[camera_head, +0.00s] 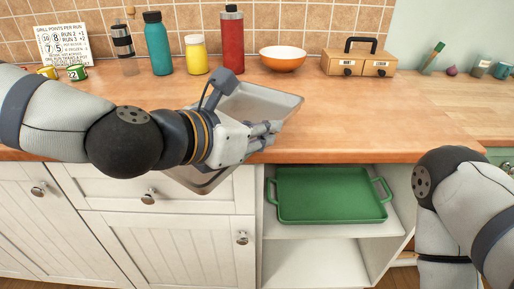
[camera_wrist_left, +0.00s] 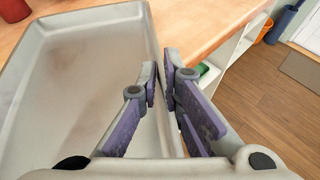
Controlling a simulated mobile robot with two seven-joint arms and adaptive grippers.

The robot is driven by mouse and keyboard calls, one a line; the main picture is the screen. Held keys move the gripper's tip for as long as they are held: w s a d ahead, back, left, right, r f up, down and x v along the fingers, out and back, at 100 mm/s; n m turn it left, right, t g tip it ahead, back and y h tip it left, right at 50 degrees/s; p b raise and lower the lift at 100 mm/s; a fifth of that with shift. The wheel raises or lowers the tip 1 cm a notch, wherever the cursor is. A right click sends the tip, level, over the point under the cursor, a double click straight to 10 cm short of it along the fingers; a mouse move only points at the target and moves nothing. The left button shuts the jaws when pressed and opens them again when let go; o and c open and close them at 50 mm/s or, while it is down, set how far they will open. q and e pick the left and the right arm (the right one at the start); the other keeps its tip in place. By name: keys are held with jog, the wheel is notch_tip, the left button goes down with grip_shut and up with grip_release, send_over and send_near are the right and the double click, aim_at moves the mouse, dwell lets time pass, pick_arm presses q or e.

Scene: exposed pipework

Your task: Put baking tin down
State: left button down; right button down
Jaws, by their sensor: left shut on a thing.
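The baking tin (camera_head: 268,103) is a grey, shallow rectangular tin in the head view, partly hidden behind my left gripper (camera_head: 270,133). Its far part is over the wooden counter, and its near part juts out past the front edge. In the left wrist view the tin (camera_wrist_left: 75,85) fills the left side and looks empty. My left gripper (camera_wrist_left: 160,85) is shut on its long side wall, one finger inside and one outside. Whether the tin touches the counter is unclear. My right arm shows at the right of the head view; its gripper is out of frame.
Bottles, an orange bowl (camera_head: 283,59) and a wooden drawer box (camera_head: 358,63) stand along the back of the counter (camera_head: 385,110). The counter's right part is clear. Below, a green tray (camera_head: 330,190) lies on an open cabinet shelf; the lower shelf (camera_head: 315,265) looks empty.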

pick_arm(q)
jog(key=f, duration=0.1)
jog(key=a+f, duration=0.1)
jog(key=f, duration=0.1)
jog(key=shift+w+f+b, duration=0.1)
jog(key=shift+f+b, duration=0.05)
jog(key=shift+b, duration=0.15)
jog(key=shift+d+f, duration=0.1)
jog(key=shift+f, duration=0.15)
pick_arm(e)
jog(key=shift+s+f, duration=0.4)
pick_arm(q)
jog(key=shift+f, duration=0.15)
jog(key=c, duration=1.7)
grip_release()
